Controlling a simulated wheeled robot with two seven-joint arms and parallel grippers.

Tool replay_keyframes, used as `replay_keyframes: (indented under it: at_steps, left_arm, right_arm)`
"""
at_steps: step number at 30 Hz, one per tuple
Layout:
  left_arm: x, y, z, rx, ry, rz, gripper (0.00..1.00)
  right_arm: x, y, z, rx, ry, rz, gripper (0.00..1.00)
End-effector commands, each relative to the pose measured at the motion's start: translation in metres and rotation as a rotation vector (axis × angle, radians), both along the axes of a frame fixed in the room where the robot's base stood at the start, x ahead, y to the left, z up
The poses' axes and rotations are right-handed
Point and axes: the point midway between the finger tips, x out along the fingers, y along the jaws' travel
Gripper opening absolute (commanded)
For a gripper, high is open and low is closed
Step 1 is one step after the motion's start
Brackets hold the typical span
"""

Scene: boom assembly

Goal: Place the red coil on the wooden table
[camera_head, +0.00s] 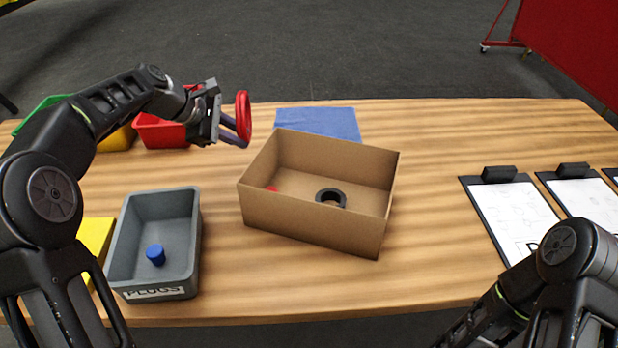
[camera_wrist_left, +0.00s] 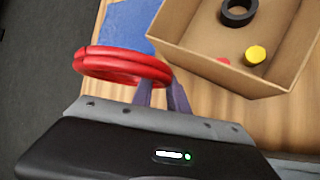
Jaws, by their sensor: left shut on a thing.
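The red coil (camera_head: 243,116) is a thick ring held in my left gripper (camera_head: 236,131), above the back of the wooden table (camera_head: 450,135). In the left wrist view the coil (camera_wrist_left: 122,66) sits at the purple fingertips (camera_wrist_left: 163,88), and the gripper is shut on its edge. The coil is apart from the table and stands about upright in the head view. My right arm shows at the lower right of the head view, but its gripper is out of the picture.
A cardboard box (camera_head: 310,217) holds a black ring (camera_head: 331,197), a small red piece and a yellow plug (camera_wrist_left: 255,55). A grey bin (camera_head: 193,245) holds a blue plug (camera_head: 155,254). A red bin (camera_head: 160,133), blue cloth (camera_head: 318,122) and clipboards (camera_head: 512,215) lie around; the table right of the box is clear.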

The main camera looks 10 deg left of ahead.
Motion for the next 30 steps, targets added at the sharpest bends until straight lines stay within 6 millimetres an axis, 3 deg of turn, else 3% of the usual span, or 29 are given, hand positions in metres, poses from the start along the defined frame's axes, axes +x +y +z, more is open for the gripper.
replay_keyframes:
  at_steps: [8, 19, 30]
  left_arm:
    - [0.001, 0.0, 0.001, -0.004, -0.002, 0.002, 0.0]
    - [0.001, 0.0, -0.045, -0.005, 0.001, 0.003, 0.0]
    - [0.001, 0.0, -0.051, -0.004, -0.001, 0.002, 0.0]
  right_arm:
    - [0.0, 0.0, 0.0, 0.0, -0.001, 0.0, 0.22]
    - [0.0, 0.0, -0.001, 0.0, -0.001, 0.0, 0.22]
    - [0.0, 0.0, -0.001, 0.0, -0.001, 0.0, 0.22]
